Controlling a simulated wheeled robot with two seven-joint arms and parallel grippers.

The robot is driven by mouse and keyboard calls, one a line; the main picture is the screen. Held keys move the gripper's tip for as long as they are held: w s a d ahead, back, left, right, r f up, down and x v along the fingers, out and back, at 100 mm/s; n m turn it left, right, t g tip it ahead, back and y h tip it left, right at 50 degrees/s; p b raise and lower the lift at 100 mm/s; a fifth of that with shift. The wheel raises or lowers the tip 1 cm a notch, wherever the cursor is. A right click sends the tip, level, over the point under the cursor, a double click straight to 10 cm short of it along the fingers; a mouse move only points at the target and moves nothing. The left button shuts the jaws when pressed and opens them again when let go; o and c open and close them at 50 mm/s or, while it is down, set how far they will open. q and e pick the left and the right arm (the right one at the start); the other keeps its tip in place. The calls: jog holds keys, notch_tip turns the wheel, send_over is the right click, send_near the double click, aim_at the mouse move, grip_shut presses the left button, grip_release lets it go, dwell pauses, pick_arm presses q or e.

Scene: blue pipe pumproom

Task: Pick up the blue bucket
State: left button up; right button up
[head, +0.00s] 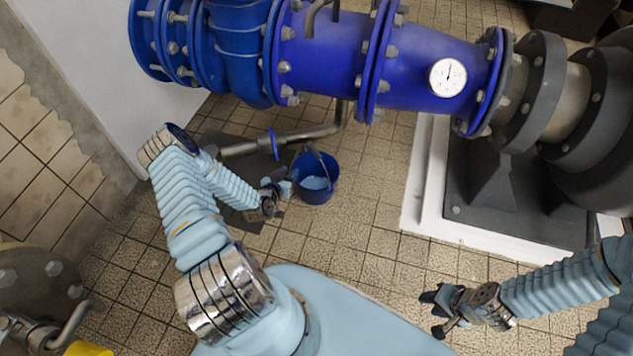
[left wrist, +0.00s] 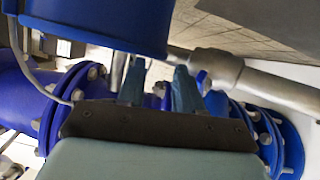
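The blue bucket (head: 317,190) stands upright on the tiled floor below the large blue pipe, with something light blue showing inside. A thin handle rises at its back. My left gripper (head: 283,188) is just left of the bucket, close to its rim; I cannot tell in the head view whether it touches. In the left wrist view the bucket (left wrist: 95,25) fills the upper left, and the two fingers of my left gripper (left wrist: 158,88) stand apart below its edge, with no bucket wall clearly between them. My right gripper (head: 436,313) is open and empty at the lower right, far from the bucket.
A large blue pipe (head: 325,45) with a gauge (head: 447,77) spans the top. A thin grey pipe (head: 300,135) runs behind the bucket. A pump on a white plinth (head: 412,190) stands right. Tiled floor (head: 360,235) in front of the bucket is clear.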

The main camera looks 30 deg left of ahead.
pick_arm(q)
jog(key=x, duration=0.5)
jog(key=shift+w+b, duration=0.15)
jog(key=shift+b, duration=0.25)
grip_shut()
jog(key=shift+f, duration=0.15)
dwell(0.8)
